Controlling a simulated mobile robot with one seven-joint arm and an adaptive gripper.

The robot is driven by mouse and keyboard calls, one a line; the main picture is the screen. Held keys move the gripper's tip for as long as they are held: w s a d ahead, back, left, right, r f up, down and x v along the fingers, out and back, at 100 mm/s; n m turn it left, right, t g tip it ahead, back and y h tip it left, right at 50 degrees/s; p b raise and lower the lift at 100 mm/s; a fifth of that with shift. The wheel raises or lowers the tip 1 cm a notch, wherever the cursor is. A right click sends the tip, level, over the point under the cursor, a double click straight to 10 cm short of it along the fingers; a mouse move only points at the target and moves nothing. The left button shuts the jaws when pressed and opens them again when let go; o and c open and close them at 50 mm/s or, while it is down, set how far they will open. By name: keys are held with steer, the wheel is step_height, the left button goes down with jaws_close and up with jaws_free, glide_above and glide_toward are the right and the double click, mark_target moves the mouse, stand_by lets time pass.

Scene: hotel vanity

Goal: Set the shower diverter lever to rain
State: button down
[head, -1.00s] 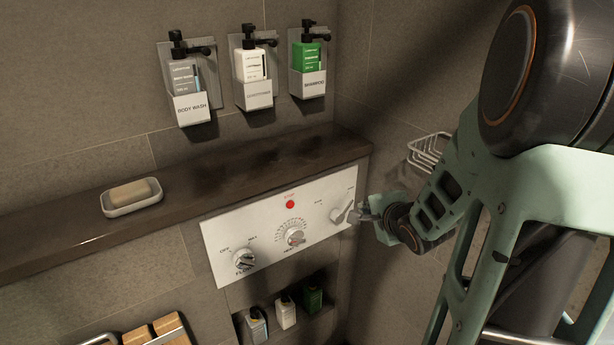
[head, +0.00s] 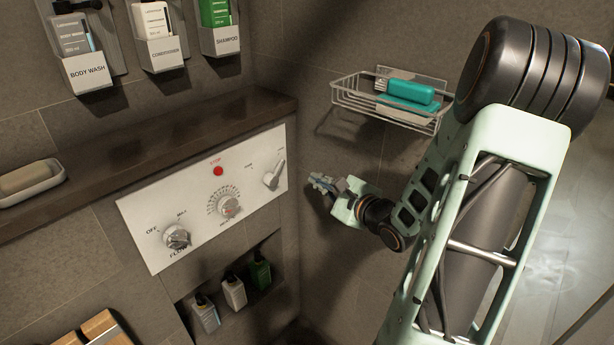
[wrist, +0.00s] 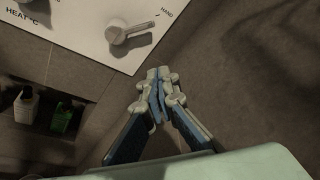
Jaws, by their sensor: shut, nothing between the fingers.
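The shower diverter lever (head: 272,178) is a silver knob with a handle at the right end of the white control panel (head: 150,220). In the head view its handle points up and slightly right. In the wrist view the lever (wrist: 125,33) points toward the label HAND (wrist: 166,14). A second small label (head: 249,166) lies left of the lever in the head view, too small to read. My gripper (head: 314,180) is right of the panel, apart from the lever. In the wrist view its fingertips (wrist: 158,73) are together, with nothing between them.
A red stop button (head: 218,171), a heat dial (head: 228,205) and a flow knob (head: 177,237) share the panel. A dark ledge (head: 140,150) runs above it. A niche with small bottles (head: 233,291) lies below. A wire basket (head: 345,97) hangs on the right wall.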

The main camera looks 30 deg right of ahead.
mark_target(275, 172)
steer(key=b+x, duration=0.1)
steer(key=x, duration=0.3)
steer(key=b+x, duration=0.1)
steer(key=x, duration=0.4)
steer(key=shift+f+b, duration=0.25)
steer(key=shift+b, duration=0.1)
steer(key=shift+s+a+r, duration=0.35)
steer(key=shift+a+r, duration=0.45)
steer(key=shift+s+a+r, duration=0.25)
steer(key=shift+a+r, duration=0.4)
steer(key=shift+w, duration=0.1)
